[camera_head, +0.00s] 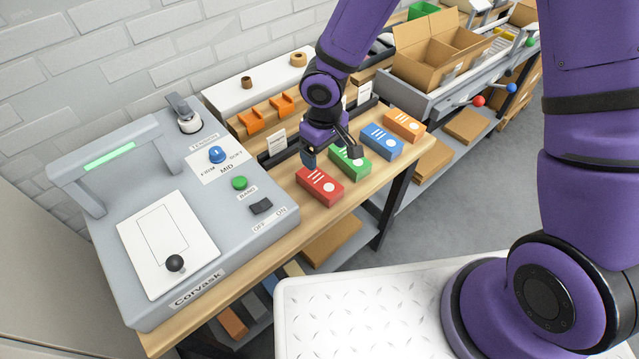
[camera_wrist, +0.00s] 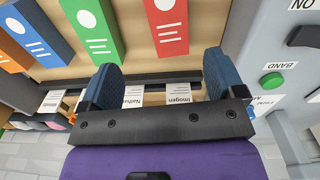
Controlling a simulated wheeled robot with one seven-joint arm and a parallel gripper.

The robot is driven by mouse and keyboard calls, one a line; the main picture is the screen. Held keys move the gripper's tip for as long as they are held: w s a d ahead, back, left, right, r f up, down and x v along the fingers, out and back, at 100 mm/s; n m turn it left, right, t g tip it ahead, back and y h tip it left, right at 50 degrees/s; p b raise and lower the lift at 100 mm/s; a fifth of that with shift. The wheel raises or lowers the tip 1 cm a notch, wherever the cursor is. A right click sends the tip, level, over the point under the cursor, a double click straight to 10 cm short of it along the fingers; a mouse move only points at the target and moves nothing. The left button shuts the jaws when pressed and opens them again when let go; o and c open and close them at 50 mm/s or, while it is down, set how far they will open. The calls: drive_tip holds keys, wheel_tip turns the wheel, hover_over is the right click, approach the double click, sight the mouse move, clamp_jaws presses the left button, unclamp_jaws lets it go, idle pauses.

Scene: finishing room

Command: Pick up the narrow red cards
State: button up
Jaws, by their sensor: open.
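The narrow red cards form a red block (camera_head: 320,187) with white print, lying on the wooden bench near its front edge, left of the green one. The red block also shows at the top of the wrist view (camera_wrist: 168,22). My gripper (camera_head: 328,162) hangs over the bench just behind the red and green blocks. In the wrist view its two blue-padded fingers (camera_wrist: 160,78) are spread wide, with nothing between them. The red block lies beyond the fingertips, apart from them, roughly in line with the gap.
A green block (camera_head: 350,166), a blue block (camera_head: 382,142) and an orange block (camera_head: 404,126) lie in a row to the right. A grey banding machine (camera_head: 250,215) stands close on the left. A dark rail with name labels runs behind the blocks.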

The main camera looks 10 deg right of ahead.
sight(319, 180)
drive_tip(key=shift+s+a+f, duration=0.15)
drive_tip(key=shift+a+f, duration=0.15)
drive_tip(key=shift+f, duration=0.15)
drive_tip(key=f, duration=1.1)
drive_tip(key=shift+a, duration=0.25)
drive_tip(key=shift+r, duration=0.1)
drive_tip(key=c, duration=1.1)
drive_tip(key=shift+r, duration=0.15)
